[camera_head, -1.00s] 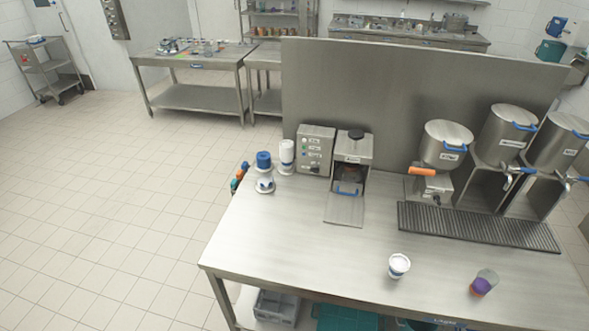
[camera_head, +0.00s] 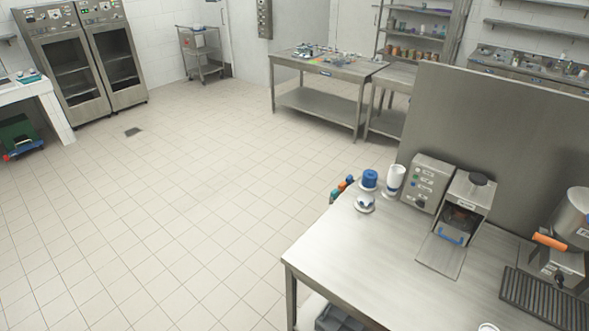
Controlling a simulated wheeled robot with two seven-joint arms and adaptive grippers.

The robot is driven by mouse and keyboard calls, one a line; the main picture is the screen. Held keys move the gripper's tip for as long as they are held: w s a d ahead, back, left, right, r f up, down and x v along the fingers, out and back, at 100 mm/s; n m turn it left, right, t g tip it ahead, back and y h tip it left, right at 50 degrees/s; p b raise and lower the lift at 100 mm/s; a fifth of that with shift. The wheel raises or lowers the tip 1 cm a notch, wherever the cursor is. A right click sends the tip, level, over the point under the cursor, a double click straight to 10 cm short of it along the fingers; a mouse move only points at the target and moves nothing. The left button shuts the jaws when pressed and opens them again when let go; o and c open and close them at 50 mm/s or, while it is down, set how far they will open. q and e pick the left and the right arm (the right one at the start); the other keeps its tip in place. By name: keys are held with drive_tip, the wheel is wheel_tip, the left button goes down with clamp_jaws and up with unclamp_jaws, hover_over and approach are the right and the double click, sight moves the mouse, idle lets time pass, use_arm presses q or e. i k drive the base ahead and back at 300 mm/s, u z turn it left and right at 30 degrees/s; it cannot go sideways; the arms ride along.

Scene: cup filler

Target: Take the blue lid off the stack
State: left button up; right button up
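A short blue stack (camera_head: 370,179), apparently the blue lids, stands on a white base at the back left corner of the steel table (camera_head: 385,255). I cannot make out single lids in it. Right beside it stands a taller white stack (camera_head: 395,181). In front of the blue stack sits a low white piece with a blue mark (camera_head: 365,203), too small to tell what it is. Neither of my grippers shows in the view.
A grey control box (camera_head: 428,183) and a steel machine with an open front (camera_head: 463,212) stand right of the stacks. A steel panel (camera_head: 490,135) rises behind. Blue and orange items (camera_head: 341,189) show at the table's left edge. Floor left of the table is clear.

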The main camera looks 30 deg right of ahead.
sight(371, 174)
drive_tip(key=u, duration=0.5)
drive_tip(key=i, duration=3.15)
drive_tip(key=z, duration=2.5)
drive_tip(key=i, duration=1.7)
drive_tip(key=z, duration=2.95)
drive_tip(key=i, duration=0.6)
drive_tip(key=u, duration=0.05)
